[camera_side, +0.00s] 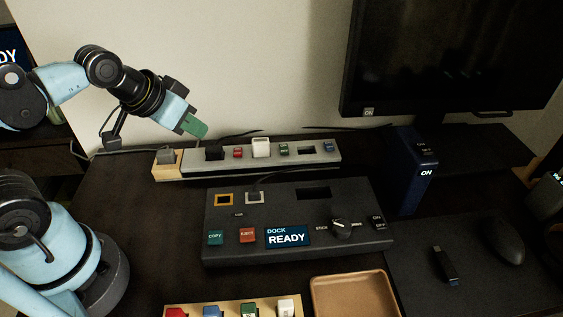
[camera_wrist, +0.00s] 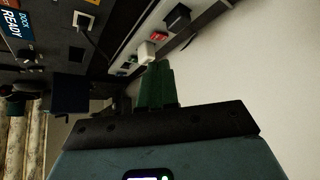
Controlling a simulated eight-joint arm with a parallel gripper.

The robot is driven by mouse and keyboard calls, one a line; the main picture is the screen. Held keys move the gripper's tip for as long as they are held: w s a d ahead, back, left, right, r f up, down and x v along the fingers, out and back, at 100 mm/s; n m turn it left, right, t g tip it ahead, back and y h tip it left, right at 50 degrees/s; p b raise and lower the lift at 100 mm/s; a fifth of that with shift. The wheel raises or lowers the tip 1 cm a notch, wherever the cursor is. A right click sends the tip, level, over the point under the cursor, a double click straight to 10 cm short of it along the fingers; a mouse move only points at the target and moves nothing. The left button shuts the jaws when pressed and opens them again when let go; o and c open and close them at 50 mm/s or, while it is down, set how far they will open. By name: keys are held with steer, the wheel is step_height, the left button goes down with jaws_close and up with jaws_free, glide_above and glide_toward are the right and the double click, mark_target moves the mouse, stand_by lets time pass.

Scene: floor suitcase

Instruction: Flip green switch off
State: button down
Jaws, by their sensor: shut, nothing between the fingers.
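The green switch (camera_side: 284,149) sits on a grey power strip (camera_side: 222,168) at the back of the desk, just right of a white plug (camera_side: 261,147). Its on or off position is too small to tell. My gripper (camera_side: 196,131), with green fingers, is shut and empty above the strip's left end, up and left of the green switch and apart from it. In the wrist view the shut fingers (camera_wrist: 157,72) point toward the strip (camera_wrist: 125,52) near the white plug (camera_wrist: 146,52).
A black plug (camera_side: 215,153) and a red switch (camera_side: 238,153) are left of the white plug. A blue switch (camera_side: 328,146) is at the right end. The dark dock (camera_side: 260,200) lies in front, and the monitor (camera_side: 450,55) stands back right. A wall is behind.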

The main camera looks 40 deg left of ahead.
steer(key=shift+w+r, duration=0.1)
step_height(320, 180, up, 5)
steer(key=m+g, duration=0.7)
steer(key=m, duration=0.2)
glide_above(283, 145)
steer(key=shift+w+f, duration=0.1)
steer(key=shift+f, duration=0.1)
steer(key=shift+f, duration=0.1)
step_height(283, 145, down, 14)
steer(key=shift+r, duration=0.1)
stand_by(0.4)
